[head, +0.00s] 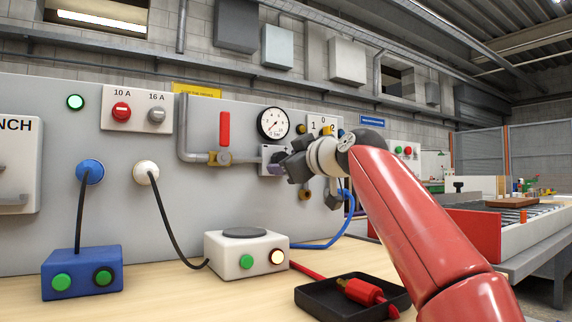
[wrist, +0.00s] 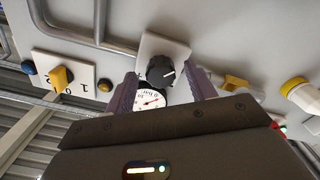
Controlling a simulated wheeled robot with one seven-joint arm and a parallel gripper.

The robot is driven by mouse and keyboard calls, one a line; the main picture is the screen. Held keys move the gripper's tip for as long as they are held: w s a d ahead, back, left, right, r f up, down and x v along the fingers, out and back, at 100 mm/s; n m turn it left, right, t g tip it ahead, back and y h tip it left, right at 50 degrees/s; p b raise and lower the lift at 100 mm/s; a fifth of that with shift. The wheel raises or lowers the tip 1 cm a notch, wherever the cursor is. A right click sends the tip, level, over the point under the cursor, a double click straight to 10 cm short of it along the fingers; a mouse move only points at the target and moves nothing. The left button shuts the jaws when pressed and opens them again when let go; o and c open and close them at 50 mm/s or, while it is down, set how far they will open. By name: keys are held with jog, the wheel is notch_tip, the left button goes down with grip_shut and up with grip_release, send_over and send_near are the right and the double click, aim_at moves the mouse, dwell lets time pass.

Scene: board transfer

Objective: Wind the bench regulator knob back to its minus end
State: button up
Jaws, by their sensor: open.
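The bench regulator knob (wrist: 160,70) is dark, round and ribbed, with a white pointer line toward the right in the wrist view. It sits on a pale square plate (wrist: 166,46), which also shows in the head view (head: 265,152).
A grey pipe with a brass valve (head: 220,158) and red lever (head: 224,128) is left of the plate. A switch plate (wrist: 62,75) with a yellow knob is close on the other side. Below are a white box (head: 232,265) and a black tray (head: 320,300).

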jog(key=b+v, duration=0.2)
jog(key=v, duration=0.4)
jog(key=shift+s+d, duration=0.2)
jog(key=shift+s, duration=0.1)
